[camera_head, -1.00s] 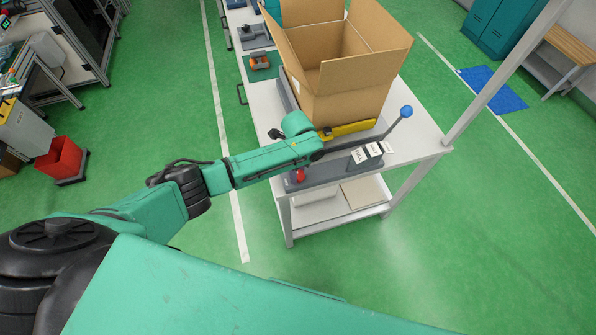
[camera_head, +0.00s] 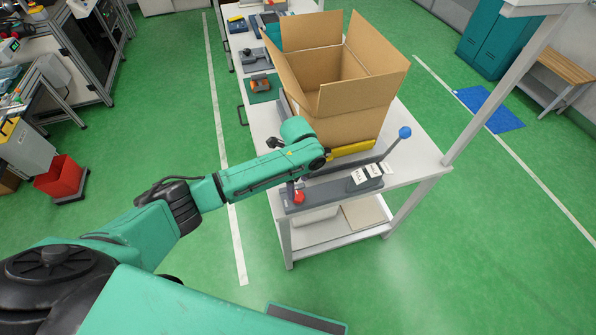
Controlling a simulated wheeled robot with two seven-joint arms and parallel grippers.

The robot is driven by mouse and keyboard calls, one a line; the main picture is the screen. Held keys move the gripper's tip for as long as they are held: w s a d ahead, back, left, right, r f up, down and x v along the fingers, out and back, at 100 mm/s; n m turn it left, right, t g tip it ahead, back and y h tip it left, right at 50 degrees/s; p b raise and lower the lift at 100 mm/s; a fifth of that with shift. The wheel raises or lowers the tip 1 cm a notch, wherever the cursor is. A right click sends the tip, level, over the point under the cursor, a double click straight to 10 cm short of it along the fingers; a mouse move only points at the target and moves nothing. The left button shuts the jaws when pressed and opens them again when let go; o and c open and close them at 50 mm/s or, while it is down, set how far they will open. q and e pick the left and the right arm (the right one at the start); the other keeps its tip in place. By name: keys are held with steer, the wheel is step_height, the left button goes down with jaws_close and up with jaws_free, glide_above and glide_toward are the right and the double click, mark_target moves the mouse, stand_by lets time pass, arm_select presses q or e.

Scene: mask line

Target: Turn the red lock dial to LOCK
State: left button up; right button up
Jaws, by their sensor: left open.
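The red lock dial (camera_head: 299,197) sits near the left end of a grey fixture (camera_head: 325,190) at the near edge of a white table. My left forearm passes just above it in the picture. White label cards (camera_head: 359,177) stand on the fixture to the right of the dial; their lettering is too small to read. My left gripper (camera_head: 275,143) shows only as a small dark part past the bent wrist, up and left of the dial and apart from it. It is open and appears empty. My right gripper is out of view.
A lever with a blue ball (camera_head: 404,132) rises at the fixture's right. A yellow part (camera_head: 350,148) lies behind the fixture, before a large open cardboard box (camera_head: 355,85). A table post (camera_head: 500,95) stands at the right.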

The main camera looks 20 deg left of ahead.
mark_target(298, 196)
arm_select(q)
step_height(298, 196, up, 10)
steer(key=b, duration=0.1)
steer(key=shift+f, duration=0.25)
